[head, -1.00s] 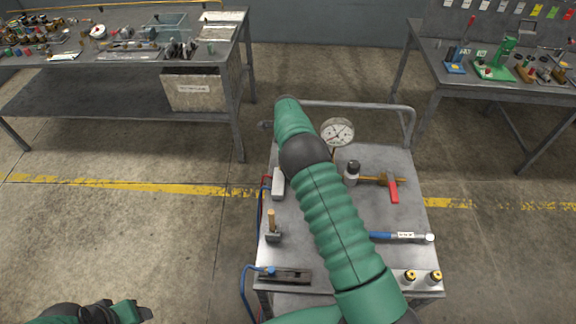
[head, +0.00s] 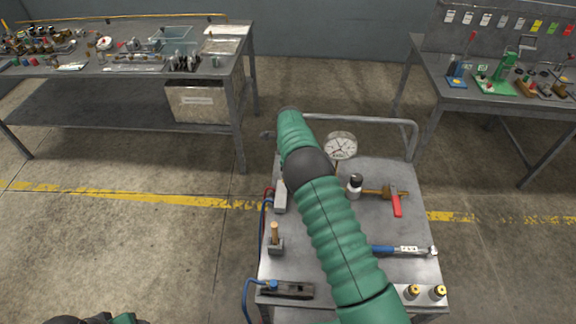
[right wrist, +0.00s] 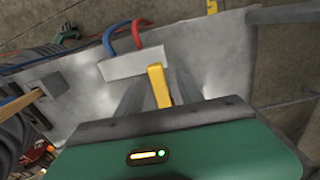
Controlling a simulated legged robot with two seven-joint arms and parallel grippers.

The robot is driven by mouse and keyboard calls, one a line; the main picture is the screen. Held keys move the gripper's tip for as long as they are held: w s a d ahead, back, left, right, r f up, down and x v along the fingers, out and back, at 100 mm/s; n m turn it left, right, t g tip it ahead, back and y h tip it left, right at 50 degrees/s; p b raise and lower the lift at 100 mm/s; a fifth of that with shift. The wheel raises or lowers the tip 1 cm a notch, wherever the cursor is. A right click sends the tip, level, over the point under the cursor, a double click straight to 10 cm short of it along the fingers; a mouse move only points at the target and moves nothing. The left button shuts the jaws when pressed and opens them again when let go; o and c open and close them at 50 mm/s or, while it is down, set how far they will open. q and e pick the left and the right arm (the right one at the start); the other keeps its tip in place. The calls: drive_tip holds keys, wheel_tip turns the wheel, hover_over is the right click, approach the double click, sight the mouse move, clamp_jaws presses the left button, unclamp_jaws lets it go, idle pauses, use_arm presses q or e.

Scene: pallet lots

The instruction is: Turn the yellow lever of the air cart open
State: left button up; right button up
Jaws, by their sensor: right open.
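The yellow lever (right wrist: 158,84) shows in the right wrist view, at the edge of a pale grey block (right wrist: 137,65) with a blue and a red hose. In the head view the block (head: 280,197) is on the left side of the air cart (head: 385,232), and my right arm hides the lever. My right gripper (right wrist: 158,92) is open, with blurred grey fingers on either side of the lever; contact cannot be told. My left gripper (head: 125,319) is barely in the head view at the bottom left, its fingers cut off.
On the cart are a pressure gauge (head: 340,146), a red-handled valve (head: 396,204), a blue-handled tool (head: 400,249), a wooden-handled tool (head: 275,240) and two brass fittings. Benches stand at the back left (head: 110,72) and right (head: 500,85). Open floor lies left of the cart.

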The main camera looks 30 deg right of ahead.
wheel_tip(320, 180, up, 16)
drive_tip(key=shift+r, duration=0.15)
idle(0.4)
drive_tip(key=s+a+f+n+t, duration=0.1)
drive_tip(key=s+a+f+n, duration=0.1)
drive_tip(key=s+a+n, duration=0.3)
drive_tip(key=s+a+f+n, duration=0.2)
drive_tip(key=s+a+n, duration=0.4)
drive_tip(key=s+n, duration=0.6)
drive_tip(key=s+a+f+n+t, duration=0.1)
drive_tip(key=s+a+f+n, duration=0.1)
drive_tip(key=s+a+n, duration=0.4)
drive_tip(key=s+n, duration=0.2)
drive_tip(key=s, duration=0.1)
drive_tip(key=shift+s+a+f+t, duration=0.2)
drive_tip(key=shift+s+t, duration=0.1)
drive_tip(key=shift+s, duration=0.1)
